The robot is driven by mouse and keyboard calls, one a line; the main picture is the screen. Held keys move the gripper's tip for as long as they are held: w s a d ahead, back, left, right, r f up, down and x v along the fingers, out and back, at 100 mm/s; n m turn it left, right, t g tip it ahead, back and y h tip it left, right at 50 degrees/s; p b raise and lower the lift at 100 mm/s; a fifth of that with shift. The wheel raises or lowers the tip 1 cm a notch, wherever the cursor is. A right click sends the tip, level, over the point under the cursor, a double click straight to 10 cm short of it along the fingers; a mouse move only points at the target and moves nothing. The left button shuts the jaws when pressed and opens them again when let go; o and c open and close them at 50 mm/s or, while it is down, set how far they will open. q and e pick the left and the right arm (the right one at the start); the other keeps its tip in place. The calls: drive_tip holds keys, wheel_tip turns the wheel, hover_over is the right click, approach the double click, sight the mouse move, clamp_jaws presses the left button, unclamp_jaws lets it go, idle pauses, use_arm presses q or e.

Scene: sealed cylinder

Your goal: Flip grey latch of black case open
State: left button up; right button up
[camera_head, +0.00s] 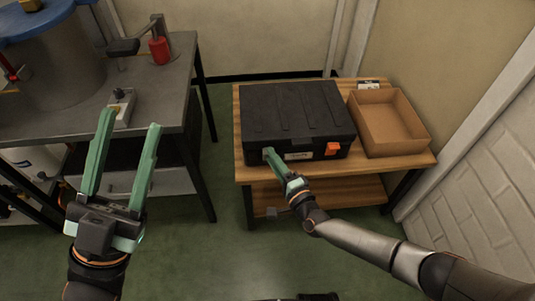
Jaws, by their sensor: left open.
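The black case (298,110) lies closed on a wooden table, with its front side facing me. An orange latch (332,149) is on the right of its front, and a pale label (299,156) is near the middle. My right gripper (268,153) has its green fingertips at the left end of the case front. The grey latch cannot be made out; the fingers cover that part. I cannot tell whether the fingers touch the case or hold anything. My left gripper (130,120) is open and empty, raised at the left, in front of the grey workbench.
An open cardboard box (388,122) stands right of the case on the wooden table (375,170). The grey workbench (178,75) at left bears a red object (159,50), a small grey device (121,104) and a large cylinder (55,60). Green floor lies between.

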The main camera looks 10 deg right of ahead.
drive_tip(key=shift+w, duration=0.2)
clamp_jaws()
idle(0.3)
idle(0.3)
